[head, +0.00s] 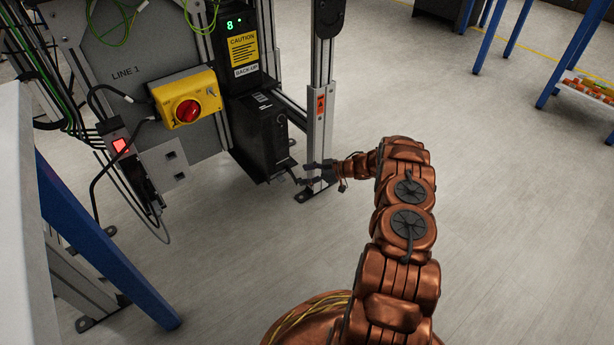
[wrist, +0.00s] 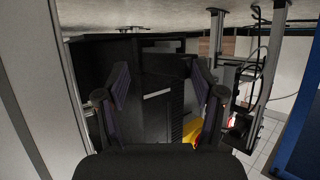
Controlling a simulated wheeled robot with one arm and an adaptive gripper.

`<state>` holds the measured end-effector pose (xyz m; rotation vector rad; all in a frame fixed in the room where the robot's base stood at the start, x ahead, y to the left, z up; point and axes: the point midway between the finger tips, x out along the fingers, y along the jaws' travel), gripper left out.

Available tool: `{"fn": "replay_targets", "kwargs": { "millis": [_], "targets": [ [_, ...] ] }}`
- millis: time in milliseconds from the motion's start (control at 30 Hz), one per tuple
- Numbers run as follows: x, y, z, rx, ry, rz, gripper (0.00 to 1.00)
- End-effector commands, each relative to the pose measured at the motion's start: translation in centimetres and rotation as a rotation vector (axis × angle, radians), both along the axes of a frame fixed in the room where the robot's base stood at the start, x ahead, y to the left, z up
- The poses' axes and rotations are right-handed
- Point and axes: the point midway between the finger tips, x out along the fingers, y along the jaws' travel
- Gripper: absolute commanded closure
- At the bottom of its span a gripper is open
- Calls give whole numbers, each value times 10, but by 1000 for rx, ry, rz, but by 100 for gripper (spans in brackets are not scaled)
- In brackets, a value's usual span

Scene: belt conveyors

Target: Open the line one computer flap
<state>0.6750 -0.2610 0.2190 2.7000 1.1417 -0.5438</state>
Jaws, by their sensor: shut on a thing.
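The line one computer (head: 260,138) is a black upright box low on the frame beside the LINE 1 panel. My gripper (head: 308,172) is at its lower right side, with the fingers pointing left towards the box. In the wrist view my gripper (wrist: 157,78) has its two fingers on either side of a dark panel, which I take to be the flap (wrist: 158,68). The gripper is shut on it. The fingertips' contact is dark and hard to make out. How far the flap stands open cannot be told.
A grey upright post (head: 319,130) stands close beside my gripper. A yellow switch box with a red knob (head: 187,100) is left of the computer, with loose cables below. A blue leg (head: 100,240) is at lower left.

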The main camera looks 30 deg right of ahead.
Motion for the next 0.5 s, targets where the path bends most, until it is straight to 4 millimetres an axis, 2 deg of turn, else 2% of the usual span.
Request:
{"fn": "replay_targets", "kwargs": {
  "millis": [133, 500],
  "targets": [
    [2, -2, 3, 2, -5, -5, 62],
    [1, -2, 3, 5, -5, -7, 67]
  ]
}}
